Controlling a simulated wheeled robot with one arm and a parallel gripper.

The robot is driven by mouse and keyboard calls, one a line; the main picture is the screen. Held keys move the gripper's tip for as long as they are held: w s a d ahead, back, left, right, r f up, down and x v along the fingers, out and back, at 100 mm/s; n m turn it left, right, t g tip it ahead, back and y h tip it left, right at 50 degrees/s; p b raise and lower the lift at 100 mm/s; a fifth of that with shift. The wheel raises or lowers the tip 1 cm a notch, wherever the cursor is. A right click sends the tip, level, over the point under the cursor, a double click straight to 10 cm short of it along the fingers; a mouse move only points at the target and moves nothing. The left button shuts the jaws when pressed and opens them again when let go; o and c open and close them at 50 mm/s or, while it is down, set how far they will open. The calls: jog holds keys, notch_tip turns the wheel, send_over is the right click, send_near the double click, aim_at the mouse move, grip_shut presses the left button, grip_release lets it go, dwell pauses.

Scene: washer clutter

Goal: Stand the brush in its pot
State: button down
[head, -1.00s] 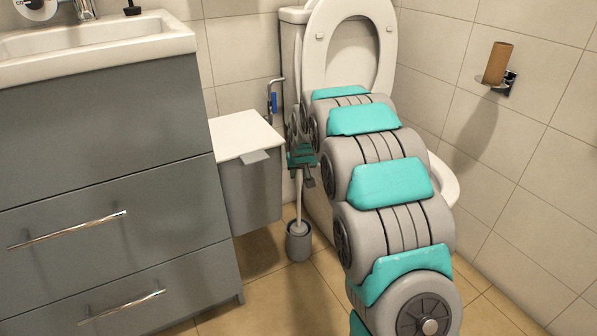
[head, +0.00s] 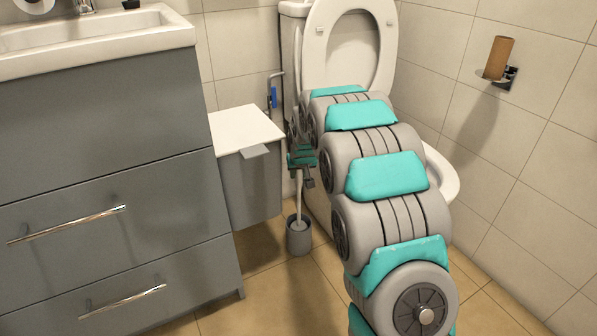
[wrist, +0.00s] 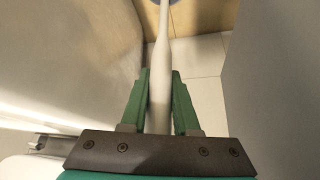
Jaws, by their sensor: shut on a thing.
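The brush (head: 300,190) has a long white handle and hangs nearly upright from my gripper (head: 302,160), beside the toilet. My gripper is shut on the upper handle. The brush's lower end meets the mouth of the grey pot (head: 299,243), which stands on the floor. A pale part shows within the rim; how deep it sits is hidden. In the wrist view, the handle (wrist: 161,48) runs between the green fingers of my gripper (wrist: 160,78). A sliver of the pot's rim may show at the top edge there.
A grey bin with a white lid (head: 245,130) stands left of the brush, next to the grey drawer cabinet (head: 110,200). The toilet (head: 345,50) is close on the right, partly hidden by my arm. Tiled floor (head: 265,290) in front of the pot is clear.

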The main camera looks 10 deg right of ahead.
jog(key=shift+f, duration=0.45)
jog(key=shift+f, duration=0.75)
jog(key=shift+c, duration=0.9)
grip_release()
jog(key=shift+r, duration=0.15)
jog(key=shift+r+p, duration=0.95)
jog(key=shift+r, duration=2.45)
